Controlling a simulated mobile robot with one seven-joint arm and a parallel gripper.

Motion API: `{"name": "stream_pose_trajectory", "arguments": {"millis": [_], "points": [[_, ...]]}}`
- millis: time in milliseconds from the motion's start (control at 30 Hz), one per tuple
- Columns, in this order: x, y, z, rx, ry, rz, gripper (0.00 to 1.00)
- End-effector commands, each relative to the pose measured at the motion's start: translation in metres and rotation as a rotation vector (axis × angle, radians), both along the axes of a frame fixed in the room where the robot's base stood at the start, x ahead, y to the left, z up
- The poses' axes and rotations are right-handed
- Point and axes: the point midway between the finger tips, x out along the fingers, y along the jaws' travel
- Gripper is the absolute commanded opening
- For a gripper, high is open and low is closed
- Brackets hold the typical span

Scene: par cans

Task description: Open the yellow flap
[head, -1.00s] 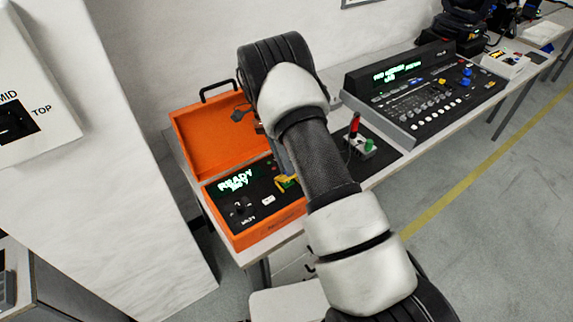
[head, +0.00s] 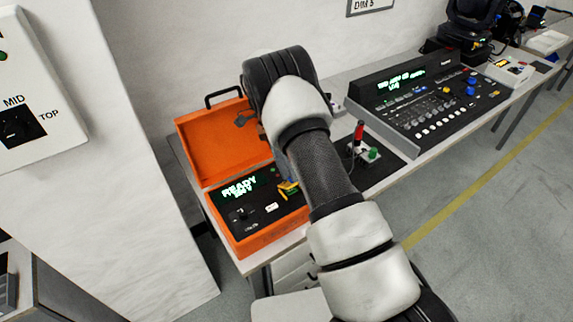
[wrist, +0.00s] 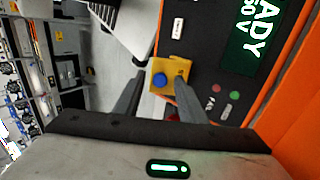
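The yellow flap (wrist: 178,66) is on the black panel of the orange case, with a round blue button (wrist: 159,80) showing at the yellow part. I cannot tell how far the flap is raised. In the head view the yellow flap (head: 288,187) shows small beside my arm, partly hidden. My gripper (wrist: 160,78) is open, its two dark fingers apart on either side of the blue button. The right finger overlaps the yellow part in the wrist view; I cannot tell whether it touches. Nothing is held. In the head view my arm hides the fingers.
The orange case (head: 222,145) stands open, its panel display (head: 240,186) reading READY. Right of it are a small box with a red-topped lever (head: 358,135) and a large mixing console (head: 425,95) on the table. A white block with a MID/TOP dial (head: 22,125) stands at left.

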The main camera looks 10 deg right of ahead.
Motion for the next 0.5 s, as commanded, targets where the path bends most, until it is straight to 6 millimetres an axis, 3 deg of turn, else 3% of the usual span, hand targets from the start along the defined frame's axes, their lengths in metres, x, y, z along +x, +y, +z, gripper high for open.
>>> {"name": "stream_pose_trajectory", "arguments": {"millis": [500], "points": [[0.039,0.016,0.053,0.000,-0.001,0.001,0.37]]}}
